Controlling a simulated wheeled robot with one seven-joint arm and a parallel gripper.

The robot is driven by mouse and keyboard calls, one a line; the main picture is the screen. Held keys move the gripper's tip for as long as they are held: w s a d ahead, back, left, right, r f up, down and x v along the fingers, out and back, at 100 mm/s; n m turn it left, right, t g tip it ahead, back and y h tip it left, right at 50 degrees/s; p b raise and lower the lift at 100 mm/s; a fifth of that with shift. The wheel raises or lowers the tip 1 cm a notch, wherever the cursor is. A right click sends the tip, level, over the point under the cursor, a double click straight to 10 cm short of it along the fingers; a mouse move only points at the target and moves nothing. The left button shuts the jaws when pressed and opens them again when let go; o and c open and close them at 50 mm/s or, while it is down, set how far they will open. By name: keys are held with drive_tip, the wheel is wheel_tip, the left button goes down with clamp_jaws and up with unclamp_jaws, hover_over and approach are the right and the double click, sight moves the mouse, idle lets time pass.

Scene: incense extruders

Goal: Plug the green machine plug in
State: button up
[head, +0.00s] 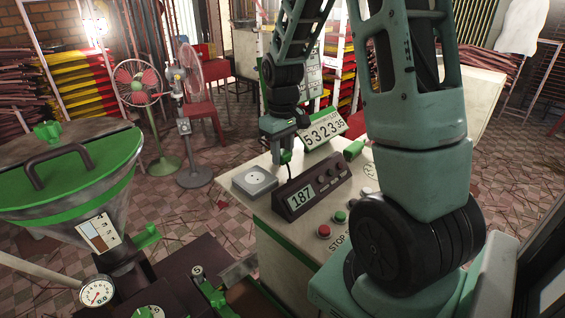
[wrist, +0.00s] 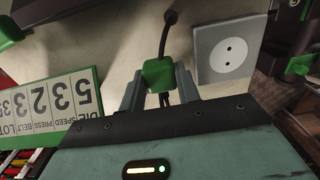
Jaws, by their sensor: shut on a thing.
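The green plug (wrist: 158,73) is between the fingers of my gripper (wrist: 160,90) in the wrist view, with its dark cord running up and away. In the head view my gripper (head: 285,158) points down over the cream cabinet top, just right of the socket, and is shut on the plug, which is mostly hidden there. The grey square socket (wrist: 227,54) with two round holes lies to the right of the plug in the wrist view, apart from it. The socket also shows in the head view (head: 250,184), at the left of the cabinet top.
A dark display box reading 187 (head: 311,193) stands in front of my gripper. A green number board (head: 324,132) stands behind it. Red and green buttons (head: 324,231) sit on the cream cabinet (head: 282,240). A green-lidded hopper (head: 75,165) stands at left.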

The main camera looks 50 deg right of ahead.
sight(282, 152)
wheel_tip(282, 152, up, 7)
drive_tip(key=shift+f+b, duration=0.1)
drive_tip(key=shift+b, duration=0.35)
drive_tip(key=shift+a, duration=0.1)
